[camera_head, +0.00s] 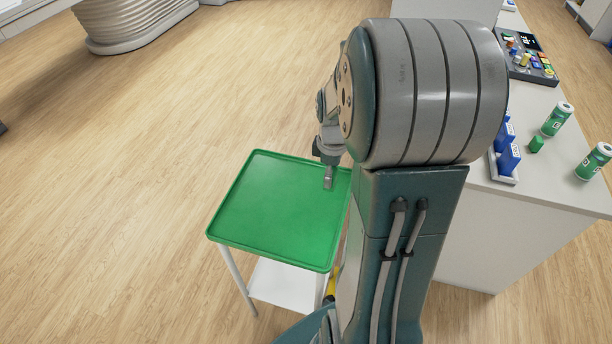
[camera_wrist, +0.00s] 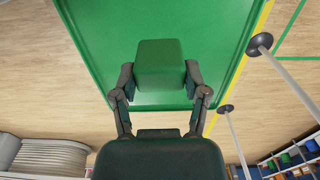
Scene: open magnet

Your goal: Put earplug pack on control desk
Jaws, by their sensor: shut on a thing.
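My gripper (camera_wrist: 160,85) is shut on a plain green block, which I take to be the earplug pack (camera_wrist: 160,56). The block sits between both fingers in the wrist view. In the head view my gripper (camera_head: 328,178) is over the right back part of a green tray-topped table, and the block cannot be made out there. The white control desk (camera_head: 485,225) stands to the right, partly hidden behind my arm. A control panel (camera_head: 528,58) with coloured buttons is at its far end.
The green tray (camera_head: 270,215) looks bare. On the desk are green cans (camera_head: 557,118) (camera_head: 594,160), a small green block (camera_head: 536,144) and a rack with blue items (camera_head: 507,155). Wooden floor lies open to the left.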

